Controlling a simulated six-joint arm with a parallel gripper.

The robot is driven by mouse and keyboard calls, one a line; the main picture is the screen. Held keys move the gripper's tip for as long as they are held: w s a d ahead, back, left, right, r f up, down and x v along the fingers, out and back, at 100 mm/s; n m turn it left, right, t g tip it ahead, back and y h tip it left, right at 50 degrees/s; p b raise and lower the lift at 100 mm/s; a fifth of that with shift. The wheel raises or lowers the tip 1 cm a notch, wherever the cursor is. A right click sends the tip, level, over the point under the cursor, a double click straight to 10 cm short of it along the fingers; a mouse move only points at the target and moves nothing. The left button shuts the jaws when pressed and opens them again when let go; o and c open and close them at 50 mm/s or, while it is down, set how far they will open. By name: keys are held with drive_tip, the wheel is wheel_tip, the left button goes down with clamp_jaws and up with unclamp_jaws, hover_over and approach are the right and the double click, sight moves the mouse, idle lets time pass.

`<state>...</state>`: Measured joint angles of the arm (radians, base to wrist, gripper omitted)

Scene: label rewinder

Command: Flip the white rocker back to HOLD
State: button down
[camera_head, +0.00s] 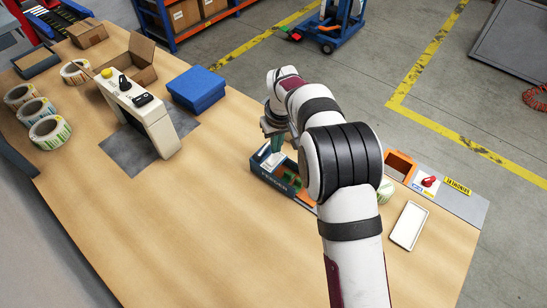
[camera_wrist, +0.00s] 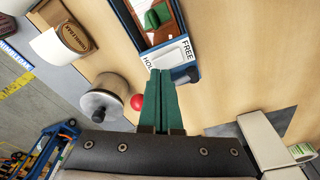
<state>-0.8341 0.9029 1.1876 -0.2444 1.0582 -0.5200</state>
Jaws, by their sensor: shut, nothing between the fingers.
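The white rocker (camera_wrist: 168,53) lies on the end of a dark blue housing in the wrist view, with the word FREE on its right and a partly covered HO… on its left. Its tilt is hard to tell. The housing (camera_head: 277,184) stands on the table in the head view, near the arm's end. My gripper (camera_wrist: 161,72) has green fingers pressed together, with nothing between them. Their tips overlap the rocker's near edge in the wrist view; whether they touch it cannot be told. They partly cover the left label.
A red knob (camera_wrist: 137,102) and a grey spindle (camera_wrist: 104,100) are left of the fingers in the wrist view. A white tray (camera_head: 409,225) and a blue box (camera_head: 196,89) lie on the table. The front left tabletop is clear.

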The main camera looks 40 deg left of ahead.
sight(276, 156)
drive_tip(key=shift+f, duration=0.9)
idle(0.3)
drive_tip(key=shift+r, duration=3.55)
